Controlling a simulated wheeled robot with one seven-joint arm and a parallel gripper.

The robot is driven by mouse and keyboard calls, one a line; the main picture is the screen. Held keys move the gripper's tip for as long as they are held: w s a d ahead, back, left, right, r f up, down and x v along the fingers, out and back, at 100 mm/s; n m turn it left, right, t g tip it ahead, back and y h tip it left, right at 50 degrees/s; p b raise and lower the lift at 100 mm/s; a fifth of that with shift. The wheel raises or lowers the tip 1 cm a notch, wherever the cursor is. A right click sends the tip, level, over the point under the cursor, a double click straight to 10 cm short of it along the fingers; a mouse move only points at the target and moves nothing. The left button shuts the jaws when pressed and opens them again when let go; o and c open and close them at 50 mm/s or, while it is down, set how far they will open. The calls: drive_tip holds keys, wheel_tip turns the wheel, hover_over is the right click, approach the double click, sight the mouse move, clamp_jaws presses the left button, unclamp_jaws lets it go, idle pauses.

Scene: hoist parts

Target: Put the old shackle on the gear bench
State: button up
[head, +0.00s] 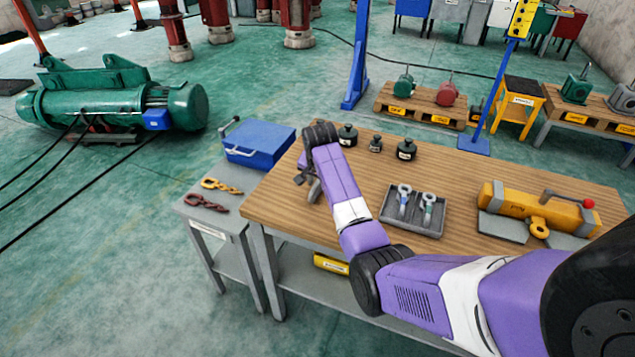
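Two grey metal pieces that look like shackles lie in a dark grey tray (445,224) on the wooden workbench: a left one (404,198) with a blue mark and a right one (428,209) with a green mark. I cannot tell which is the old shackle. My gripper (309,188) is over the left end of the workbench (290,208), left of the tray and apart from it. It is small and partly hidden by my wrist, so its fingers and any grip are unclear. A small grey bench (193,207) at the left has an unreadable label; it may be the gear bench.
A blue case (258,142), a yellow chain piece (221,186) and a red one (206,203) lie on the grey bench. Several dark weights (406,149) stand at the workbench's back. A yellow lifting device (535,207) occupies its right side.

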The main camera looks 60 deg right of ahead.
drive_tip(key=shift+r, duration=0.1)
drive_tip(key=v, duration=1.2)
drive_tip(key=shift+b, duration=0.35)
drive_tip(key=shift+d+r, duration=0.1)
